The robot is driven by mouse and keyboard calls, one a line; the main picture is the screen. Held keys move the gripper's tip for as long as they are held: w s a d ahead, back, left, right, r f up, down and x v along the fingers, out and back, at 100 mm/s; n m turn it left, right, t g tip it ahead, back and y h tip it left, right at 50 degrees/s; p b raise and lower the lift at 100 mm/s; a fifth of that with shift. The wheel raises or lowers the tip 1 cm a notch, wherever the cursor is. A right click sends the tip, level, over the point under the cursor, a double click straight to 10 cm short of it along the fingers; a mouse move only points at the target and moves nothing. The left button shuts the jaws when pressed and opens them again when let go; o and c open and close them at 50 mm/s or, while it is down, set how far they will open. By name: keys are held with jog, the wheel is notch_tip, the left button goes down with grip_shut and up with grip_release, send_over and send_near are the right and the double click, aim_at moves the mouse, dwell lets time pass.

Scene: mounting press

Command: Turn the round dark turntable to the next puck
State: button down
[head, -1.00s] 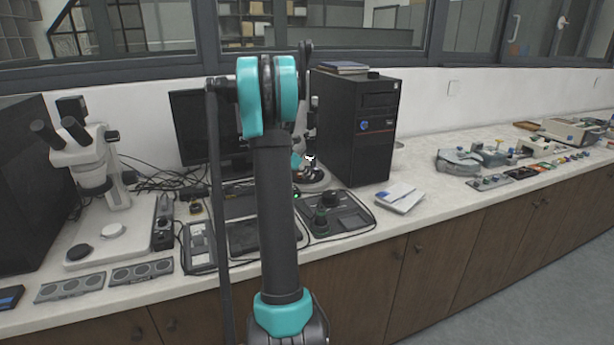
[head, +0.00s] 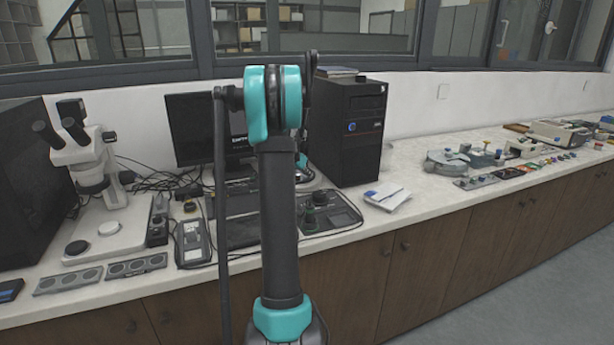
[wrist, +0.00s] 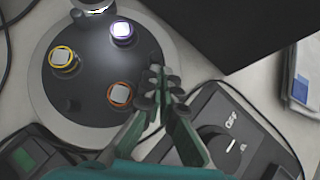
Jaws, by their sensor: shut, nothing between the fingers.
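The round dark turntable (wrist: 95,83) fills the upper left of the wrist view, set in a pale round base (wrist: 38,100). On it are a puck with a yellow ring (wrist: 62,57), one with an orange ring (wrist: 119,94) and one with a violet-white glowing rim (wrist: 122,32). Whether the tips touch anything is unclear. In the head view my arm hides most of the turntable.
A control box with a dial (wrist: 228,147) lies right of my fingers. A black computer tower (head: 345,135) stands behind. A microscope (head: 92,165) is at left, a white booklet (head: 388,195) at right. The bench beyond the booklet has clear space.

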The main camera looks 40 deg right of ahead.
aim_at(313, 177)
jog(key=shift+w+d, duration=0.15)
jog(key=shift+d, duration=0.8)
jog(key=shift+w+d, duration=0.3)
jog(key=shift+d, duration=0.5)
jog(key=shift+w+d, duration=0.2)
